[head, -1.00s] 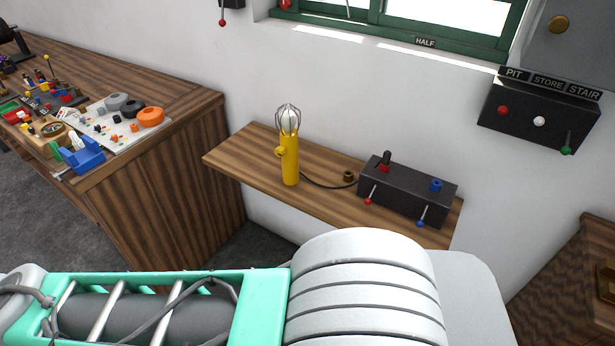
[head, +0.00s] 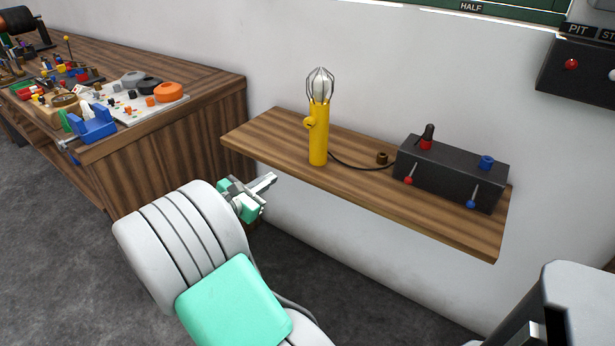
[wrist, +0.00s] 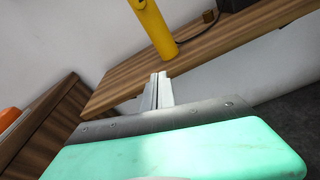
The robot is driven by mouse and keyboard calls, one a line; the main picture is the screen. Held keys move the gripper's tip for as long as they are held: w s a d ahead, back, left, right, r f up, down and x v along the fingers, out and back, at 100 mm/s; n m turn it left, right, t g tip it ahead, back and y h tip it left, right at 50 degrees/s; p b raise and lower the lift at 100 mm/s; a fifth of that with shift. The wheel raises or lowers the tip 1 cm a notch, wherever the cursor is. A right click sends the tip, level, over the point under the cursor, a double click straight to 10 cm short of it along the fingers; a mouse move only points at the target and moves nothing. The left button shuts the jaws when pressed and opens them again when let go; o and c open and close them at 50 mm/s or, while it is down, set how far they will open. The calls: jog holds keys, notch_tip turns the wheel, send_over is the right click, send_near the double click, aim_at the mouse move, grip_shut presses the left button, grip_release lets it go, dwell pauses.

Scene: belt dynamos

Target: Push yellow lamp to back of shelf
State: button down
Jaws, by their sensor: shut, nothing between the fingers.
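The yellow lamp (head: 318,132) stands upright on the wooden wall shelf (head: 270,142), left of the middle, with a wire cage over its bulb. A dark cord runs from it to the right. My gripper (head: 270,180) is shut and empty. It is in front of the shelf's front edge, to the left of the lamp and apart from it. In the wrist view, my gripper's fingertips (wrist: 158,76) are together and point toward the shelf edge below the lamp (wrist: 153,24). The lamp's top is cut off there.
A black control box (head: 450,170) with small levers and a blue knob sits on the shelf's right part. A small brown socket (head: 382,158) lies between it and the lamp. A cluttered wooden bench (head: 185,150) stands at left. Bare shelf lies behind the lamp.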

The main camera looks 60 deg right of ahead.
jog(key=s+d+n+h, duration=0.2)
jog(key=n, duration=0.1)
jog(key=p, duration=0.4)
send_near(313, 147)
jog(key=shift+g, duration=0.4)
jog(key=d, duration=0.6)
jog(key=shift+s+f, duration=0.1)
jog(key=shift+s, duration=0.25)
jog(key=shift+d, duration=0.35)
